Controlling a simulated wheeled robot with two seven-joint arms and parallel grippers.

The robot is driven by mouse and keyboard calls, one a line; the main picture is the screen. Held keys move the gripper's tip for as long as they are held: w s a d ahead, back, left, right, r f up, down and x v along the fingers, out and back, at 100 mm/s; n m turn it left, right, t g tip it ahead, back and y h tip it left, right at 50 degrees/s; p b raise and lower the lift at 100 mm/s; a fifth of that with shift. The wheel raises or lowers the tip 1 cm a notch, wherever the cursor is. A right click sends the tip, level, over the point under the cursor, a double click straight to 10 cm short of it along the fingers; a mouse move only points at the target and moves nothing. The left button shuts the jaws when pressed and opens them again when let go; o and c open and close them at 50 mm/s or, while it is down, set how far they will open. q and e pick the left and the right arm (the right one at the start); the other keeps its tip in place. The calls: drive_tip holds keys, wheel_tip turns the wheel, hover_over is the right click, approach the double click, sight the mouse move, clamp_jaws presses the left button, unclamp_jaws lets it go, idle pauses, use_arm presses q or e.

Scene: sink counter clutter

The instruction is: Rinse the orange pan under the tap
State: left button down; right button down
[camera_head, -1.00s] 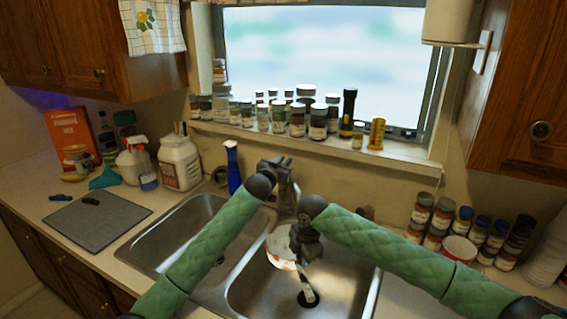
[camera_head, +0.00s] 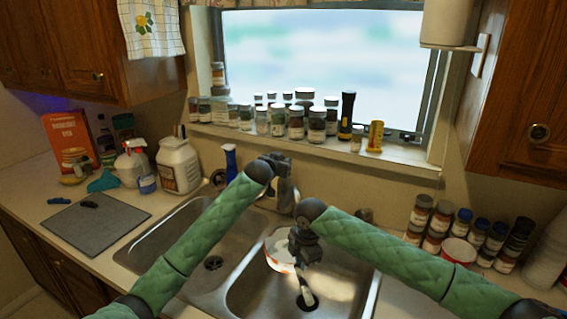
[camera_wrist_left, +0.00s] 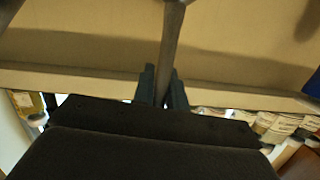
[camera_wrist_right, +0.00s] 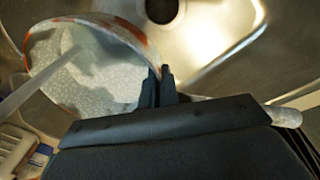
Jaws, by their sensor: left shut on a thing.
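The orange pan (camera_head: 279,253) has a whitish speckled inside and an orange rim. It is held over the right basin, and its inside shows in the right wrist view (camera_wrist_right: 85,75). A pale stream of water (camera_wrist_right: 42,85) reaches into it. My right gripper (camera_wrist_right: 160,84) is shut at the pan's edge; its exact hold is partly hidden. My left gripper (camera_head: 284,184) is at the tap, shut on a grey metal bar of the tap (camera_wrist_left: 172,45).
The left basin (camera_head: 190,232) is empty. Jars line the window sill (camera_head: 330,150) behind the tap. A blue spray bottle (camera_head: 231,162) stands behind the left basin. Several bottles (camera_head: 440,225) stand right of the sink. A grey mat (camera_head: 90,228) lies at left.

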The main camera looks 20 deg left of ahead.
use_arm(q)
drive_tip(key=c, duration=1.4)
unclamp_jaws()
drive_tip(key=v, duration=1.2)
